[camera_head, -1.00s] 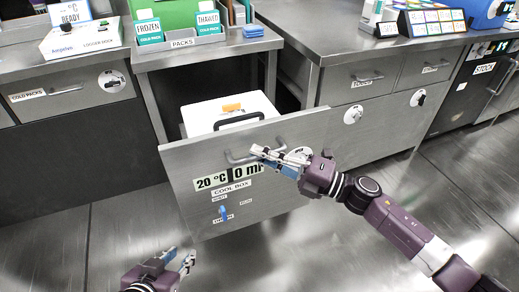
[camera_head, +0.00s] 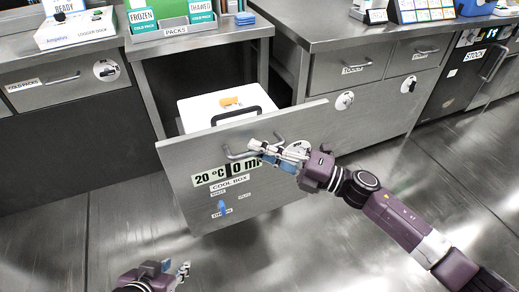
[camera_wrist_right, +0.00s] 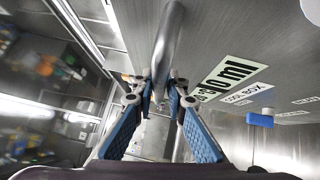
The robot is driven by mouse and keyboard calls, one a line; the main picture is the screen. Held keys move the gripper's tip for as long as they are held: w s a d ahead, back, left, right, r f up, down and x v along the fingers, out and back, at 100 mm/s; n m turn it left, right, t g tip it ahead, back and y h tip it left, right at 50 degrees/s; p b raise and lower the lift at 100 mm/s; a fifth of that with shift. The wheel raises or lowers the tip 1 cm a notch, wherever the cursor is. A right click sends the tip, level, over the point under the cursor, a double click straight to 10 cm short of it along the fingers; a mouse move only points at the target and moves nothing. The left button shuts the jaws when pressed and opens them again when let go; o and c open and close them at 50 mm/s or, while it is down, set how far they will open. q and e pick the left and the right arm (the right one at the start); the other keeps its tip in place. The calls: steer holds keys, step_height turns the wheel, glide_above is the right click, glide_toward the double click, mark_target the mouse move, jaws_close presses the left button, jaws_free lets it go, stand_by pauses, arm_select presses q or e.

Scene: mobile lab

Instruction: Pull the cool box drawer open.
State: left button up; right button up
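The cool box drawer (camera_head: 285,190) stands pulled out from under the middle counter. Its metal front bears a "COOL BOX" label and a "20 °C" display. A white cool box (camera_head: 198,114) with a black handle sits inside it, partly hidden by the front. My right gripper (camera_head: 268,151) is at the drawer's bar handle (camera_head: 238,155), on its right part. In the right wrist view the blue-padded fingers (camera_wrist_right: 160,105) are closed around the handle bar (camera_wrist_right: 167,45). My left gripper (camera_head: 178,270) is low at the bottom edge, open and empty, away from the drawer.
The middle counter (camera_head: 200,42) carries the frozen and thawed cold packs. A closed cold packs drawer (camera_head: 55,82) is at left, closed tool drawers (camera_head: 345,68) at right. The floor (camera_head: 350,245) around the drawer front is clear.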

steer(key=o, duration=0.3)
steer(key=shift+o, duration=0.2)
steer(key=v, duration=1.2)
